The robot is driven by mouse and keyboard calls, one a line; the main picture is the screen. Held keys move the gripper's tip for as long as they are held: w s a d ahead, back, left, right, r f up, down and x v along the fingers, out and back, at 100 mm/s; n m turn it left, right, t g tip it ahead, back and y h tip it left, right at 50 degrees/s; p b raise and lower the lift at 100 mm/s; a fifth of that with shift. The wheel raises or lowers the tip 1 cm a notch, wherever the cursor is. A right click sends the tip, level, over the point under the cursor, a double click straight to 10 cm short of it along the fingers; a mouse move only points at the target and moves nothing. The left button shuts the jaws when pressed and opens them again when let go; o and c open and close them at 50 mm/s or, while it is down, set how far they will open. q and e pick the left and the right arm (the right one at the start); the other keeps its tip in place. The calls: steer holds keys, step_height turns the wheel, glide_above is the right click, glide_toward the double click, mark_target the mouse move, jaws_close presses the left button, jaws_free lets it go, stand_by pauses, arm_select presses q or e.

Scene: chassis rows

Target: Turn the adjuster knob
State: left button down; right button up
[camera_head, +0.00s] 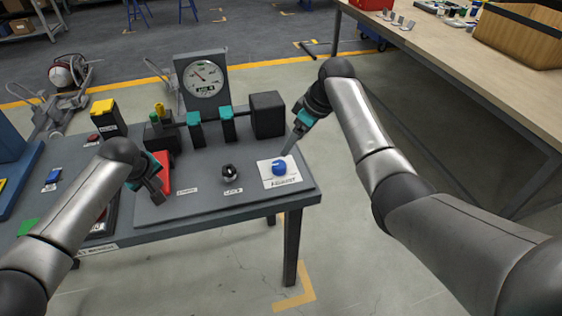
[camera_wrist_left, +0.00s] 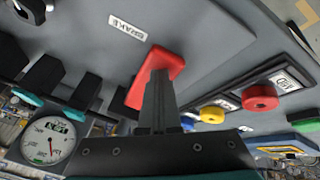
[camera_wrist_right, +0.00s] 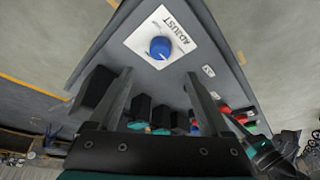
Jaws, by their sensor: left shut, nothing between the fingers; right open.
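The blue adjuster knob (camera_head: 279,167) stands on a white plate labelled ADJUST (camera_head: 272,182) at the table's right front corner. In the right wrist view the knob (camera_wrist_right: 160,47) lies ahead of and between the open fingers. My right gripper (camera_head: 289,150) is open and empty, just above and behind the knob, apart from it. My left gripper (camera_head: 158,198) is shut with nothing in it, beside the red brake part (camera_head: 163,172). In the left wrist view its closed fingers (camera_wrist_left: 158,85) overlap the red part (camera_wrist_left: 155,75); I cannot tell whether they touch.
A black knob (camera_head: 230,174) sits left of the adjuster. Behind are teal-topped black blocks (camera_head: 195,130), a black box (camera_head: 267,115) and a dial gauge (camera_head: 204,80). A workbench (camera_head: 440,45) stands at the right, with open floor between it and the table.

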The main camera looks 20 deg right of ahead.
mark_target(279, 164)
steer(key=shift+x, duration=5.3)
steer(key=shift+f, duration=0.1)
steer(key=shift+s, duration=0.1)
jaws_close()
